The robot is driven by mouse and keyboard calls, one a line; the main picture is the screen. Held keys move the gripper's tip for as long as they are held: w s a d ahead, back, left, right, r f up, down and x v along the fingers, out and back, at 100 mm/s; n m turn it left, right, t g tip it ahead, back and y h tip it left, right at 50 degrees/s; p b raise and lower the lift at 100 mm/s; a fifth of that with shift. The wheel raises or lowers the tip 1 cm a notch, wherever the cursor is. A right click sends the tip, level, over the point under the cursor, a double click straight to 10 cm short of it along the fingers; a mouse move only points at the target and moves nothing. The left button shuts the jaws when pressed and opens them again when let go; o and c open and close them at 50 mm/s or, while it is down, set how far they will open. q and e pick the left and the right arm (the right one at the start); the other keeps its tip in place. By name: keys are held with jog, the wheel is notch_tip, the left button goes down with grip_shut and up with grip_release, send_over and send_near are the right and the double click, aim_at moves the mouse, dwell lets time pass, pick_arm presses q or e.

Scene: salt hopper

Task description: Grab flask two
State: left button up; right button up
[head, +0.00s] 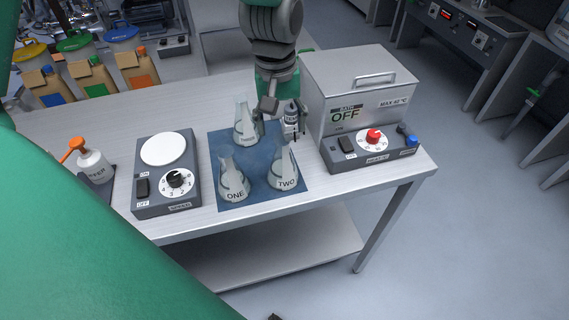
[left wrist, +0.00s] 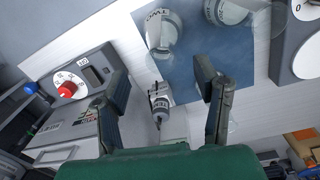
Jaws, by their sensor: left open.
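Flask two (head: 284,172) is a clear conical flask marked TWO, standing upright at the right of the blue mat (head: 218,151). In the left wrist view flask two (left wrist: 163,35) lies beyond my fingertips, apart from them. My left gripper (head: 285,113) reaches down from the top of the head view, behind flask two. In the left wrist view its two fingers (left wrist: 161,72) are open, with nothing clamped. A small bottle (left wrist: 160,104) with a pale label and dark cap shows between the fingers; I cannot tell whether they touch it.
Flask one (head: 235,184) stands front left on the mat, another flask (head: 245,128) at the back left. A bath (head: 362,92) with a red knob is on the right. A dial unit (head: 166,174) and spray bottle (head: 94,162) are left. The bench front is clear.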

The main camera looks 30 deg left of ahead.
aim_at(282, 139)
pick_arm(q)
jog(key=shift+w+f+p, duration=0.15)
jog(key=shift+w+f, duration=0.05)
jog(key=shift+f, duration=1.2)
jog(key=shift+w+f+p, duration=0.15)
jog(key=shift+f, duration=1.2)
jog(key=shift+s+r, duration=0.1)
jog(key=shift+s, duration=0.1)
jog(key=c, duration=0.7)
grip_shut()
